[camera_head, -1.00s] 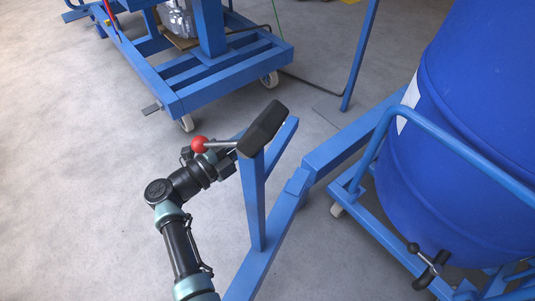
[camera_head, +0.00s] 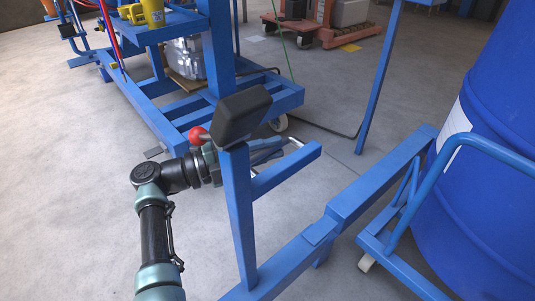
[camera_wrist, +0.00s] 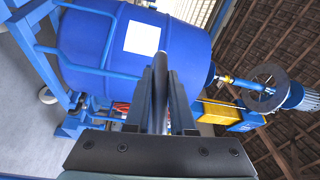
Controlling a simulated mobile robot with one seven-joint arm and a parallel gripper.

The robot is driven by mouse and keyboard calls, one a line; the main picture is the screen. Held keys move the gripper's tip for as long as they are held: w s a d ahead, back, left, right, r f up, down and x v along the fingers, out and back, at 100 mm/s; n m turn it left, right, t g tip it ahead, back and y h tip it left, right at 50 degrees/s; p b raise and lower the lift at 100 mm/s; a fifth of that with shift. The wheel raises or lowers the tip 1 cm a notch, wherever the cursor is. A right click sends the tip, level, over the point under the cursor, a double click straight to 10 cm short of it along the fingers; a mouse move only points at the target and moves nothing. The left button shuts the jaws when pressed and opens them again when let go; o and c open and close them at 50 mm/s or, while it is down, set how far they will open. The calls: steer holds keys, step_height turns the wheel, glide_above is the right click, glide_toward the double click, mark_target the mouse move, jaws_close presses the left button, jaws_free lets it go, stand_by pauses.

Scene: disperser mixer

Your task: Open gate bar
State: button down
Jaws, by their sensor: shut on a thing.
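The blue gate bar (camera_head: 288,170) extends right from an upright blue post (camera_head: 239,210). A black block (camera_head: 232,116) sits on the post's top, with a red ball knob (camera_head: 198,135) at its left. My gripper is behind the post and block in the head view, partly hidden. In the wrist view my gripper (camera_wrist: 163,90) has its two dark fingers closed around a thin greyish, handle-like part (camera_wrist: 160,75). How this part joins the bar is hidden. A bright metal tip (camera_head: 298,144) shows just above the bar's right end.
A large blue drum (camera_head: 495,150) stands on a blue wheeled frame (camera_head: 385,262) at the right. It also shows in the wrist view (camera_wrist: 100,50). A blue machine base (camera_head: 160,105) with castors stands behind. Grey floor is open at the left.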

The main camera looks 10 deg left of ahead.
steer(key=shift+d+r, duration=0.1)
steer(key=c, duration=0.8)
jaws_free()
steer(key=shift+o, duration=0.2)
steer(key=v, duration=1.3)
